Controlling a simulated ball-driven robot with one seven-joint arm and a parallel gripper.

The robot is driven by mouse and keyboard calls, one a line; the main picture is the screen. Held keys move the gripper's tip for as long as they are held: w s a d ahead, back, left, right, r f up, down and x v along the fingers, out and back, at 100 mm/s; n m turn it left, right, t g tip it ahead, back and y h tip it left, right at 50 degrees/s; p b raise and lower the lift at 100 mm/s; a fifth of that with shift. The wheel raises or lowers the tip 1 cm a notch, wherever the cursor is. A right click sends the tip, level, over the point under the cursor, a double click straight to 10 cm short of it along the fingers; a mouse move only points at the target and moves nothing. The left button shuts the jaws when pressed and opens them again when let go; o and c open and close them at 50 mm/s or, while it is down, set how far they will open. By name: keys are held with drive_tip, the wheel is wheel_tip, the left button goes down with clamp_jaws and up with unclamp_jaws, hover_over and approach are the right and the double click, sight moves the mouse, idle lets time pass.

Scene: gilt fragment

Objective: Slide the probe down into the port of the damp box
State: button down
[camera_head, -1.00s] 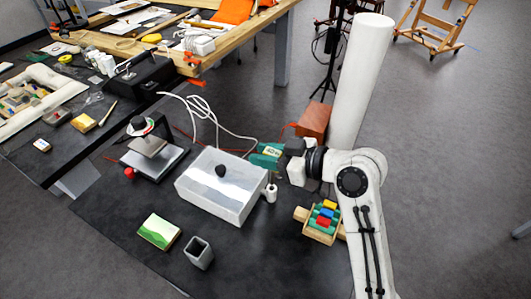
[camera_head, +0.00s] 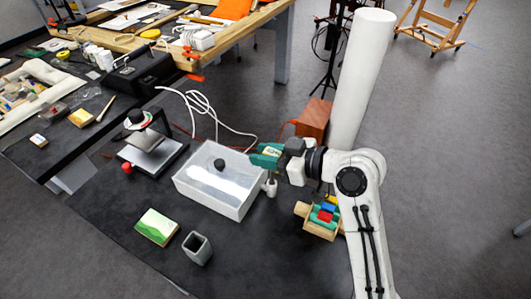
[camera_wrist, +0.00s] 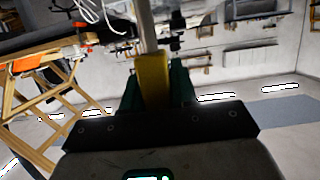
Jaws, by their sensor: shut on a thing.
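The damp box (camera_head: 211,193) is a pale box with a see-through lid and a dark knob on top, on the black table in the head view. Its port appears to be the small white upright cylinder (camera_head: 270,188) at the box's right side. My gripper (camera_head: 266,155) has green fingers and is just above and beside the box's far right corner, near the port. It is shut on the probe, seen in the wrist view as a yellow body (camera_wrist: 153,80) with a pale shaft. The probe's tip and its gap to the port are hidden.
White cables (camera_head: 212,112) loop behind the box. A green-and-white card (camera_head: 157,227) and a grey cup (camera_head: 197,247) lie in front. A wooden tray of coloured blocks (camera_head: 321,221) is under my arm.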

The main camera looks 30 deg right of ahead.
drive_tip(key=shift+f+b, duration=0.85)
drive_tip(key=shift+f, duration=0.3)
drive_tip(key=shift+r, duration=0.1)
drive_tip(key=shift+r+p, duration=3)
drive_tip(key=shift+r, duration=0.7)
drive_tip(key=shift+f+b, duration=2.9)
drive_tip(key=shift+f, duration=0.85)
